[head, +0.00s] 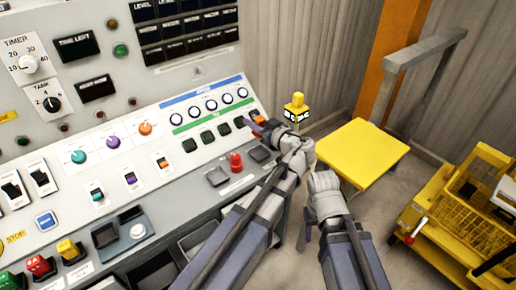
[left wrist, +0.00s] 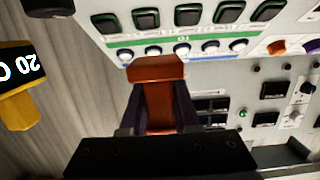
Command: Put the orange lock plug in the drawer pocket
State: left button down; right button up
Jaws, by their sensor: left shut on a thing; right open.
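The orange lock plug (left wrist: 157,98) is held between the dark fingers of my left gripper (left wrist: 156,125) in the left wrist view. In the head view, my left gripper (head: 259,128) is at the right end of the console, with a small bit of the orange plug (head: 258,120) showing at its tip. The plug is mostly hidden there. My right gripper (head: 323,180) is open, lower and to the right, clear of the console; its fingers are hard to make out. Dark open recesses (head: 153,271) show at the console's lower front; I cannot tell which is the drawer pocket.
The sloped console panel (head: 130,165) carries switches, knobs and a red button (head: 236,161). A yellow post top (head: 296,104) stands just beyond my left gripper. A yellow platform (head: 360,153) and a yellow cart (head: 465,205) stand at the right. Grey floor is free between them.

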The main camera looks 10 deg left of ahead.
pick_arm(q)
jog(key=shift+f+b, duration=4.05)
jog(key=shift+f, duration=0.45)
pick_arm(e)
notch_tip(320, 180, down, 9)
pick_arm(q)
jog(key=shift+f, duration=0.25)
jog(key=c, duration=0.7)
grip_release()
jog(key=shift+r, duration=0.1)
pick_arm(e)
jog(key=shift+f, duration=0.15)
pick_arm(q)
jog(key=shift+o, duration=0.2)
